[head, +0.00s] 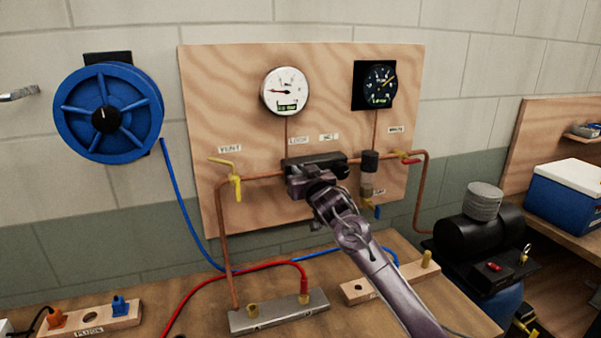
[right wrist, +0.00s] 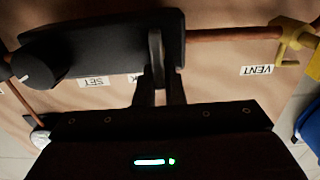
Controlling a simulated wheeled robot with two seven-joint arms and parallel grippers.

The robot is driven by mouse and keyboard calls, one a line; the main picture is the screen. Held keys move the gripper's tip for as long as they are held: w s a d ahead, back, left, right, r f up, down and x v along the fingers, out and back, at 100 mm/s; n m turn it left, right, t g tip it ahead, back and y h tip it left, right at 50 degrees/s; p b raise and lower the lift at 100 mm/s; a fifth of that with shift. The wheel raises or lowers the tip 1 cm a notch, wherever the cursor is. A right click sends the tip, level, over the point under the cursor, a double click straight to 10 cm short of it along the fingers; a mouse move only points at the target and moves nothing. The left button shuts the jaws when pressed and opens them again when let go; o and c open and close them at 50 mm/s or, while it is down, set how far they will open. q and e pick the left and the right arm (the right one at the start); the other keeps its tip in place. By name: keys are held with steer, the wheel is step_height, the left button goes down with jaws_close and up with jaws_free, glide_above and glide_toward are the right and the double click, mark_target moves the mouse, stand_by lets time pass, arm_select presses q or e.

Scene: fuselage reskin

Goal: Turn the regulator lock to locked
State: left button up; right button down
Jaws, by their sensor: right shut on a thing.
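The regulator (head: 318,158) is a black block on the copper pipe of the plywood board, below the LOCK label (head: 298,141) and SET label (head: 329,138). In the right wrist view the regulator body (right wrist: 105,45) appears upside down, with a round black knob (right wrist: 40,72) at its left. The regulator lock (right wrist: 154,45) is a small dark lever near the body's right end. My right gripper (head: 303,183) is at the regulator's lower left; its fingers (right wrist: 160,90) are shut on the lever. The fingers partly hide the lever and the LOCK label. My left gripper is not in view.
A yellow VENT valve (head: 236,182) sits left on the pipe. A white gauge (head: 286,91) and black gauge (head: 379,86) are above. A blue hose reel (head: 108,113) hangs at left. A metal manifold (head: 278,312) and red hose (head: 210,275) are on the bench below.

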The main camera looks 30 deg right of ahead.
steer(key=shift+n, duration=0.3)
steer(key=shift+a, duration=0.1)
steer(key=n+b, duration=0.1)
steer(key=n, duration=0.1)
steer(key=a+n+b, duration=0.1)
steer(key=n, duration=0.5)
steer(key=shift+w+a+f+b, duration=0.2)
steer(key=shift+f+b, duration=0.2)
steer(key=n+b, duration=0.1)
steer(key=n, duration=0.2)
steer(key=f+n+b, duration=0.1)
steer(key=n+b, duration=0.1)
steer(key=n, duration=0.1)
steer(key=n+b, duration=0.1)
steer(key=n, duration=0.2)
steer(key=shift+w+a+f+b, duration=0.1)
steer(key=shift+a+f+b, duration=0.3)
steer(key=shift+n, duration=0.4)
